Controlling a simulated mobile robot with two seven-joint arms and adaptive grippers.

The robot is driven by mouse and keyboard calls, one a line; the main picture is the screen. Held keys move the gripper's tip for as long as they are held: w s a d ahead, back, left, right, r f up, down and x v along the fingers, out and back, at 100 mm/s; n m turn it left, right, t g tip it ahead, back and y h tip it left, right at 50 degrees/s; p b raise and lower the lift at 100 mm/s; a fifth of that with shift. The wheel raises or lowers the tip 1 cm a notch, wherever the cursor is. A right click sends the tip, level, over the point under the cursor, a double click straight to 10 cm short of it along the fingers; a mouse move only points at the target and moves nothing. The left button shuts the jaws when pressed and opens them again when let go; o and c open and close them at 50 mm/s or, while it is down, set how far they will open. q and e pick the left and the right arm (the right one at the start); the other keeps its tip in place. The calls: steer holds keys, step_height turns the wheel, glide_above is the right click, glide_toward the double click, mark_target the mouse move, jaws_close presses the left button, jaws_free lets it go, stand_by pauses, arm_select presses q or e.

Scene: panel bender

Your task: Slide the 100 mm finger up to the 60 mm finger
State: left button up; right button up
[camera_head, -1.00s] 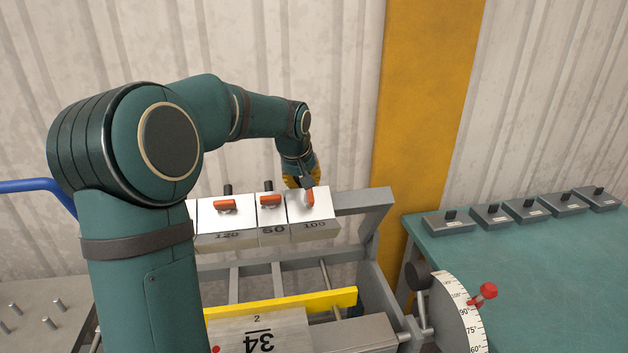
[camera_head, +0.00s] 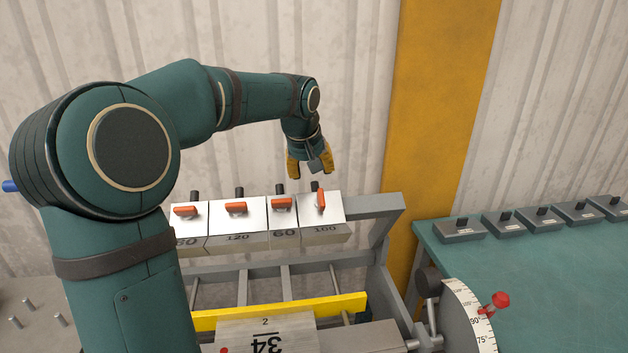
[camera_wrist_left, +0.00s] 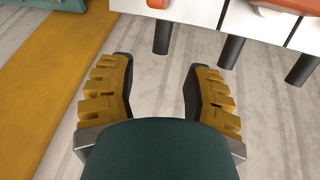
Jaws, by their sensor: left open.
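The 100 mm finger (camera_head: 318,208) is a white block at the right end of a row on the bender's beam, its orange lever upright. The 60 mm finger (camera_head: 282,208) stands directly left of it with its lever crosswise. Only a thin line shows between them; I cannot tell whether they touch. My left gripper (camera_head: 311,172) is open and empty, above and behind the 100 mm finger's black peg. In the left wrist view its jaws (camera_wrist_left: 157,75) are spread over bare floor or wall, with white blocks and dark pegs beyond. My right gripper is not in view.
The 120 mm finger (camera_head: 238,214) and another block (camera_head: 189,220) continue the row leftward. A grey end bracket (camera_head: 383,225) is right of the row. A yellow bar (camera_head: 290,308) lies in front. A green table (camera_head: 535,275) with several dark blocks is at right.

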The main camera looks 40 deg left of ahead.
arm_select(q)
steer(key=v, duration=0.5)
steer(key=shift+s+r, duration=0.1)
steer(key=shift+r, duration=0.25)
